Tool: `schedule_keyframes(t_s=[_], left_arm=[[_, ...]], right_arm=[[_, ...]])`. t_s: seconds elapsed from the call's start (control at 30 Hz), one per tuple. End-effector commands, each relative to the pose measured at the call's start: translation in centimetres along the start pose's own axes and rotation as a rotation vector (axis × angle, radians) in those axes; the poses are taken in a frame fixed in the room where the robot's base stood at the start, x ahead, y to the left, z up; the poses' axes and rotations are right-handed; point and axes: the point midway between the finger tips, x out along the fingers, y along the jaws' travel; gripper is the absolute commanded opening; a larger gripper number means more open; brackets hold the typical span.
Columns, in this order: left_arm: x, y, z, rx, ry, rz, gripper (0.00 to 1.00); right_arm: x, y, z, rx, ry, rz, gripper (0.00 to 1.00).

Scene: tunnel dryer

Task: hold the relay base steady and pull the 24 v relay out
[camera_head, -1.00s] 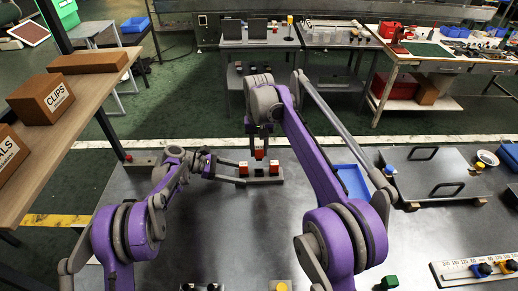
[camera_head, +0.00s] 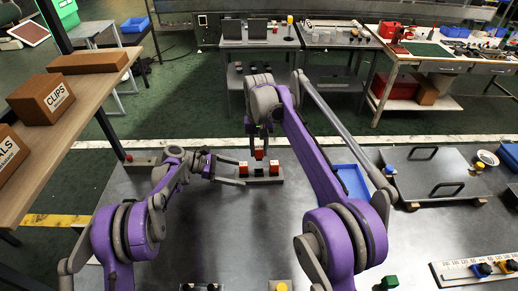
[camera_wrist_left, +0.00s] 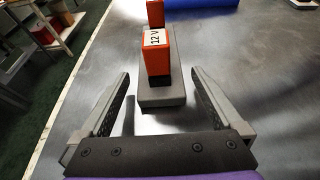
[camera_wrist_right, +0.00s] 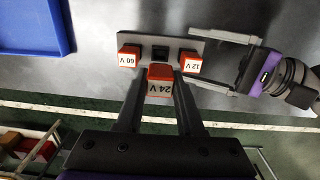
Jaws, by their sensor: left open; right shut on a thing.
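The grey relay base (camera_head: 273,181) lies on the dark table and bears the orange 60 V relay (camera_wrist_right: 129,58) and 12 V relay (camera_wrist_right: 190,62) at its ends. Its middle socket (camera_wrist_right: 160,54) shows black and empty. My right gripper (camera_head: 259,150) is shut on the 24 V relay (camera_wrist_right: 160,83), which is held above the base, clear of the socket. My left gripper (camera_head: 240,172) is open, its fingers on either side of the base's 12 V end. In the left wrist view, gaps show between the fingers and the base (camera_wrist_left: 163,98).
A blue tray (camera_head: 352,182) lies to the right of the base, partly behind my right arm. A dark panel with handles (camera_head: 430,165) is farther right. Bare table lies in front of the base.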

Motion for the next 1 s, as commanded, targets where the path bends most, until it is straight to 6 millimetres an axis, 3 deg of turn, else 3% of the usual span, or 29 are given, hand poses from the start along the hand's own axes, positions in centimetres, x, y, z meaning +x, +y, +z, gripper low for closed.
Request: schedule_keyframes(t_s=[0.17, 0.6, 0.8, 1.0], left_arm=[[-1.8, 0.1, -0.1, -0.002, 0.001, 0.004, 1.0], [-10.4, 0.0, 0.0, -0.001, 0.0, 0.002, 1.0], [-11.9, 0.0, 0.0, -0.001, 0.0, 0.0, 1.0], [-12.0, 0.0, 0.0, 0.0, 0.0, 0.0, 1.0]], right_arm=[[0.0, 0.0, 0.0, 0.0, 0.0, 0.0, 0.0], [0.0, 0.0, 0.0, 0.0, 0.0, 0.0, 0.0], [0.0, 0.0, 0.0, 0.0, 0.0, 0.0, 0.0], [0.0, 0.0, 0.0, 0.0, 0.0, 0.0, 0.0]])
